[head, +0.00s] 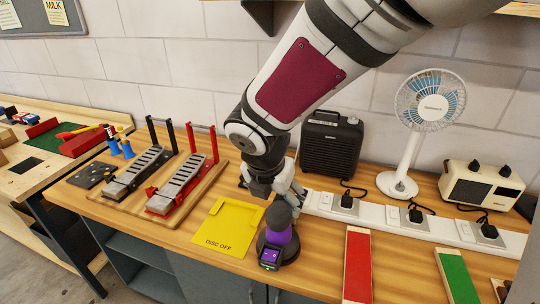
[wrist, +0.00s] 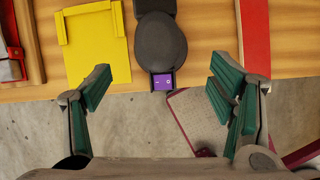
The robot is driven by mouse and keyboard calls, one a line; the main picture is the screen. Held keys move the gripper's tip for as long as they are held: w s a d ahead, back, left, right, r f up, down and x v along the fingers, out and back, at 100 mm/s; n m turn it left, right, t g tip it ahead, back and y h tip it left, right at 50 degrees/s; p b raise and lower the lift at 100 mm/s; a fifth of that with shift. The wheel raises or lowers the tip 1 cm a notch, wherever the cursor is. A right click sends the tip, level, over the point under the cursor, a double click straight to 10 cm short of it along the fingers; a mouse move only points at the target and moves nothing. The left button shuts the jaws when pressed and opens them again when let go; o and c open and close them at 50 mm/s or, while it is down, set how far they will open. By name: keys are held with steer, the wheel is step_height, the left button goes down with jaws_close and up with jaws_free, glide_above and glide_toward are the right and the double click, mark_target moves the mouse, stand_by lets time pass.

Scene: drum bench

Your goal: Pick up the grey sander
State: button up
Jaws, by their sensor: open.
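The grey sander (head: 280,236) stands upright on the wooden bench near its front edge, with a dark rounded top, a purple band and a dark round base. A small purple display sits at its front. In the wrist view its dark round top (wrist: 160,45) lies between and beyond my fingers, with the display toward me. My gripper (head: 279,187) is open and empty, just behind and above the sander in the head view. In the wrist view my gripper (wrist: 160,80) has its green-padded fingers spread wide, apart from the sander.
A yellow "DISC OFF" tray (head: 228,226) lies left of the sander. A red board (head: 357,265) and a green board (head: 457,278) lie to the right. Pedals (head: 180,184) stand left.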

mark_target(276, 211)
steer(key=shift+w+a+f+n, duration=0.15)
steer(key=shift+w+f+n, duration=0.15)
steer(key=shift+f, duration=0.1)
steer(key=shift+w+a+f+n, duration=0.15)
steer(key=shift+f+n, duration=0.15)
steer(key=shift+f, duration=0.1)
steer(key=x, duration=0.8)
steer(key=shift+b, duration=0.4)
steer(key=shift+w+d+x, duration=0.15)
steer(key=shift+d+x, duration=0.05)
steer(key=shift+x, duration=1.1)
steer(key=shift+w+d+x, duration=0.15)
steer(key=shift+d+x, duration=0.1)
steer(key=shift+x, duration=1.05)
steer(key=shift+r, duration=0.2)
steer(key=shift+r, duration=0.1)
steer(key=c, duration=1.5)
